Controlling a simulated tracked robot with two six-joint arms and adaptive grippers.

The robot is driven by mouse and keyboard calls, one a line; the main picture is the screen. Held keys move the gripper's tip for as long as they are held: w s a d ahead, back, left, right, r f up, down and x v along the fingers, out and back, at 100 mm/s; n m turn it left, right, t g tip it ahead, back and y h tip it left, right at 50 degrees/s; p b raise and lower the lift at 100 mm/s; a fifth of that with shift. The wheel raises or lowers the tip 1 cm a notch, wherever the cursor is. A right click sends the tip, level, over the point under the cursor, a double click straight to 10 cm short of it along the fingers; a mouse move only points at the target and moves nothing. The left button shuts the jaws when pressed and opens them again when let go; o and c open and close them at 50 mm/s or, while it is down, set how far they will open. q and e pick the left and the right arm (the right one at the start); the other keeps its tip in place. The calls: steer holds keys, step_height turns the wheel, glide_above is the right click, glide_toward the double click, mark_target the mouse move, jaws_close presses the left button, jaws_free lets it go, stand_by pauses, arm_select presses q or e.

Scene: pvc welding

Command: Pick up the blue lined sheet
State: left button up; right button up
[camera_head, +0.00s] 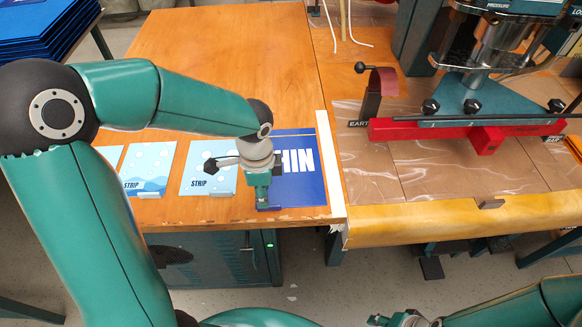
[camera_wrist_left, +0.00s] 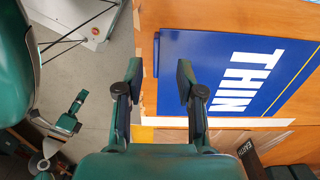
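The blue sheet (camera_head: 308,183) marked THIN lies flat at the front right of the wooden table, partly hidden by my left gripper (camera_head: 262,198). In the left wrist view the blue sheet (camera_wrist_left: 205,48) shows white letters and a thin yellow line near one edge.
Pale blue STRIP sheets (camera_head: 150,166) lie left on the wooden table (camera_head: 225,60). A white strip (camera_head: 330,160) borders the blue sheet on the right. Beyond it stands a press with a red base (camera_head: 410,130). Dark blue sheets (camera_head: 45,25) are stacked at the far left.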

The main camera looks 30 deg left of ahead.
arm_select(q)
steer(key=f, duration=0.5)
steer(key=shift+d, duration=0.2)
steer(key=shift+c, duration=0.3)
jaws_close()
